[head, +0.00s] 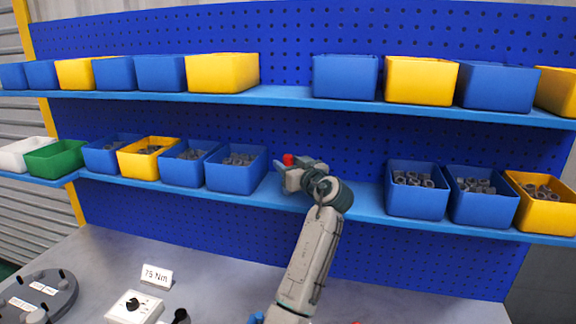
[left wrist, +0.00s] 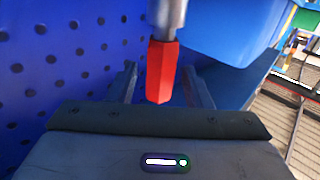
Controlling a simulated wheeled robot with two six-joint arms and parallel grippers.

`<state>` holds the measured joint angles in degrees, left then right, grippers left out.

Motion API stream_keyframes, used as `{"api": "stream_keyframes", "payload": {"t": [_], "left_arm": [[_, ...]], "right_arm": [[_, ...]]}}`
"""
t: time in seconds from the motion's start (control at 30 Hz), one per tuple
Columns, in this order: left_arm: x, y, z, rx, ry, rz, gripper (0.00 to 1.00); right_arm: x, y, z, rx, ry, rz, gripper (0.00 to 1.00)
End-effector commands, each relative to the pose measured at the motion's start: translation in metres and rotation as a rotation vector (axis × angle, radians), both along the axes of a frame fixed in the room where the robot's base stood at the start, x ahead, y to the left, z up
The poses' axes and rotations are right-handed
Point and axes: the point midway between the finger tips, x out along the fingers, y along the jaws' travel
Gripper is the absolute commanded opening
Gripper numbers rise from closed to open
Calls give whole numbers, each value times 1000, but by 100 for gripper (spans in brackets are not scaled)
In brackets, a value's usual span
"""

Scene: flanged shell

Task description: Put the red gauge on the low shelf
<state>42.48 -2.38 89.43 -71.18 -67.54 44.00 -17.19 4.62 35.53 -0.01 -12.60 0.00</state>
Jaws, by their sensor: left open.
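The red gauge shows as a small red end (head: 289,159) just above my left gripper in the head view. In the left wrist view the gauge is a red faceted piece (left wrist: 161,72) with a silver rod, lying between the fingers. My left gripper (head: 281,172) is open at the gap in the low shelf's row of bins. Its two fingers (left wrist: 162,88) stand either side of the gauge, apart from each other. The low shelf (head: 369,205) is the lower blue ledge. I cannot tell whether the gauge rests on it. My right gripper is not in view.
A blue bin (head: 236,170) stands close left of my left gripper, and another blue bin (head: 416,190) stands to the right. The upper shelf (head: 290,96) with bins runs above. A 75 Nm sign (head: 157,276) and a white box (head: 135,308) are on the bench.

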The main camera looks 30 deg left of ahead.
Motion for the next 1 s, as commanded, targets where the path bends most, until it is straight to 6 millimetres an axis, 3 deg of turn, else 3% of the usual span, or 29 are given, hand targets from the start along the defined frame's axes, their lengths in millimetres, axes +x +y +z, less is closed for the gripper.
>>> {"api": "stream_keyframes", "payload": {"t": [0.2,0.5,0.7,1.0], "left_arm": [[-22,-40,-9,-6,-3,-4,45],[-50,-85,-5,-4,-1,-2,45],[-57,-96,-3,0,1,0,45],[-58,-97,-2,0,1,1,45]], "right_arm": [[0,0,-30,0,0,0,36],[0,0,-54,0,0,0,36],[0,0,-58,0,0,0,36],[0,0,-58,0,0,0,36]]}}
